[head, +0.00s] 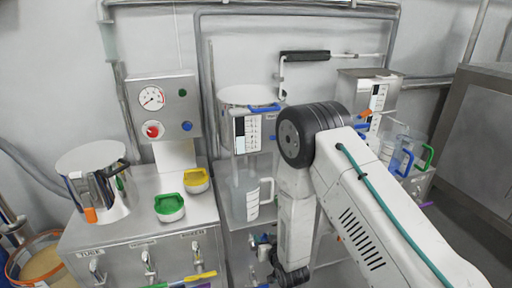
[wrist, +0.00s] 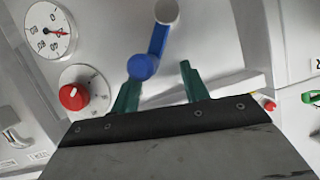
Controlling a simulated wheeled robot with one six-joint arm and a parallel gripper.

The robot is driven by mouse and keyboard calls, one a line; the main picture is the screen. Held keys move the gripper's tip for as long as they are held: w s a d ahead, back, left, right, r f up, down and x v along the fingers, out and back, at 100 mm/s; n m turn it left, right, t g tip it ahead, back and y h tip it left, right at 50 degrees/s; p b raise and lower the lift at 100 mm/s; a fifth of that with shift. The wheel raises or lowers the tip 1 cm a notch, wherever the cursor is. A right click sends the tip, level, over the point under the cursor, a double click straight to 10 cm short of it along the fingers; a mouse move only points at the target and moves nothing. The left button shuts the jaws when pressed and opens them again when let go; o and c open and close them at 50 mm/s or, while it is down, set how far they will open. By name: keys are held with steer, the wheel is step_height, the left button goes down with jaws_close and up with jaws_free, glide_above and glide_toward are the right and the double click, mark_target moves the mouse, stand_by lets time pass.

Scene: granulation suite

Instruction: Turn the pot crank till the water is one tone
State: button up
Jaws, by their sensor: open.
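In the wrist view a blue crank arm (wrist: 157,40) runs from a pale round end at the top edge down to a blue ball knob (wrist: 142,67). My gripper (wrist: 157,90) is open. Its two green fingers stand apart, with the ball knob between their tips in the picture, nearer the left one. I cannot tell whether they touch it. My arm (head: 350,190) covers the middle right, and my gripper cannot be made out there.
A gauge (wrist: 50,30) and red knob (wrist: 73,97) lie left of the fingers. In the head view, yellow (head: 196,180) and green (head: 170,207) round pieces sit on the bench below a control panel (head: 165,109). A clear jug (head: 252,200) stands beside my arm.

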steer(key=s+d+g+h, duration=0.1)
steer(key=s+d+g, duration=0.15)
steer(key=s, duration=0.25)
steer(key=s+d+f+g+h, duration=0.1)
steer(key=s+d+g, duration=0.15)
steer(key=s, duration=0.25)
steer(key=s+d+g+h, duration=0.1)
steer(key=s+d+g, duration=0.15)
steer(key=s, duration=0.25)
steer(key=s+d+r+g, duration=0.1)
steer(key=s+d+r, duration=0.4)
steer(key=r, duration=0.9)
steer(key=s+d+r+m+g+h, duration=0.1)
steer(key=s+d+r, duration=0.4)
steer(key=s+r, duration=0.4)
steer(key=s+d+r+m+g, duration=0.1)
steer(key=s+d+r, duration=0.4)
steer(key=r, duration=1.4)
steer(key=shift+s+r+g+h, duration=0.25)
steer(key=shift+s+g, duration=0.2)
steer(key=shift+s, duration=0.8)
